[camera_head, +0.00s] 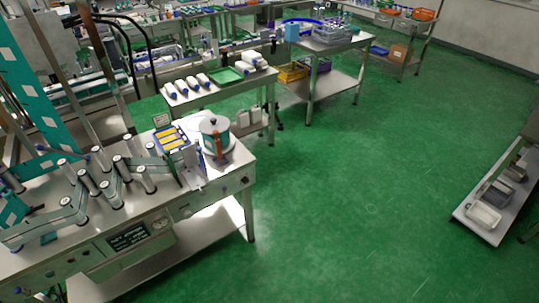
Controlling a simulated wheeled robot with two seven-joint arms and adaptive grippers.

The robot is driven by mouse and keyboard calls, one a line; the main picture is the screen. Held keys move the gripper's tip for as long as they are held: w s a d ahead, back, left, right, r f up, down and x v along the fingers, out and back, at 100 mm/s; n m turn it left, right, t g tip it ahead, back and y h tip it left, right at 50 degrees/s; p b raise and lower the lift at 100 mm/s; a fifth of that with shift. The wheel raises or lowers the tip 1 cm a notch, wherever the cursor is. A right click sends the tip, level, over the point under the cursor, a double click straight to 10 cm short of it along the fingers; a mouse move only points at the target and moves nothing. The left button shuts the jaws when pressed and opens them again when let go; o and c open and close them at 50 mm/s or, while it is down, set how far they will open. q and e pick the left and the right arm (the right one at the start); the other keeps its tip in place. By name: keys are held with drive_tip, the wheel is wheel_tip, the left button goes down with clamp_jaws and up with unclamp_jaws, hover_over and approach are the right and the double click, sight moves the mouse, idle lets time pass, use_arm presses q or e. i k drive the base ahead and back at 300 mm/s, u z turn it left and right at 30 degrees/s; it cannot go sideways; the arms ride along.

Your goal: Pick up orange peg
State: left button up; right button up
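A small upright orange piece (218,147), which may be the orange peg, stands against the front of a white and teal round unit (214,128). This unit is at the right end of the machine table on the left. The piece is too small to tell its exact shape or how it is held. Neither of my grippers shows in the head view.
The steel machine table (232,176) carries several upright rollers (88,181) and a blue tray with yellow bars (170,138). Behind it, a steel table holds white bottles and a green tray (226,76). A low shelf (478,228) stands right. The green floor between is clear.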

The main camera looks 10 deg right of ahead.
sight(220, 160)
drive_tip(key=z, duration=0.6)
drive_tip(key=i, duration=0.5)
drive_tip(key=z, duration=0.2)
